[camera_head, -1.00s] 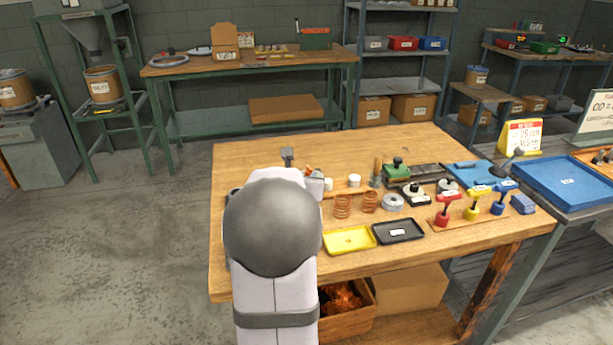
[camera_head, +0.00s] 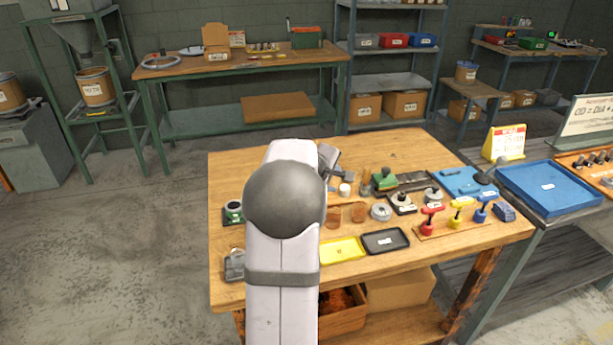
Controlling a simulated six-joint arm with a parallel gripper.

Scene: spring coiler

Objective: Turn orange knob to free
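I cannot make out an orange knob; my arm covers the left middle of the wooden workbench (camera_head: 400,147), where it may be hidden. My gripper (camera_head: 330,160) shows only in part, as a small grey shape past the far end of my white arm, above the bench. Its fingers are too small and too covered to tell open from shut. Two copper-coloured coils (camera_head: 334,216) stand just right of my arm.
A yellow tray (camera_head: 342,251) and a black tray (camera_head: 386,241) lie at the bench front. Red, yellow and blue handled tools (camera_head: 429,221) stand right of them. A green-topped device (camera_head: 233,211) and a grey block (camera_head: 234,266) sit left of my arm. The back left bench top is clear.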

